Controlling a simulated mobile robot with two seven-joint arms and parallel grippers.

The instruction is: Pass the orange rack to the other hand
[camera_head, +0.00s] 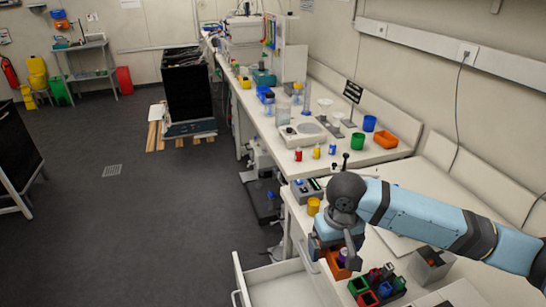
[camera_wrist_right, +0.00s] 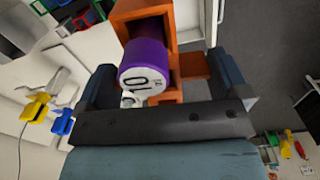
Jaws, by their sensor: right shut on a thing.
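The orange rack (camera_head: 337,265) is held at my right gripper (camera_head: 336,254), above the front edge of the near bench. The arm and gripper hide much of it in the head view. In the right wrist view the orange rack (camera_wrist_right: 129,11) lies between the two fingers of my right gripper (camera_wrist_right: 165,75), which is shut on it. My left gripper is not in view.
An open white drawer (camera_head: 282,287) juts out below. Red, green and dark small racks (camera_head: 369,298) and a grey box (camera_head: 431,264) stand close by on the bench. A yellow cup (camera_head: 313,206) stands behind the gripper.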

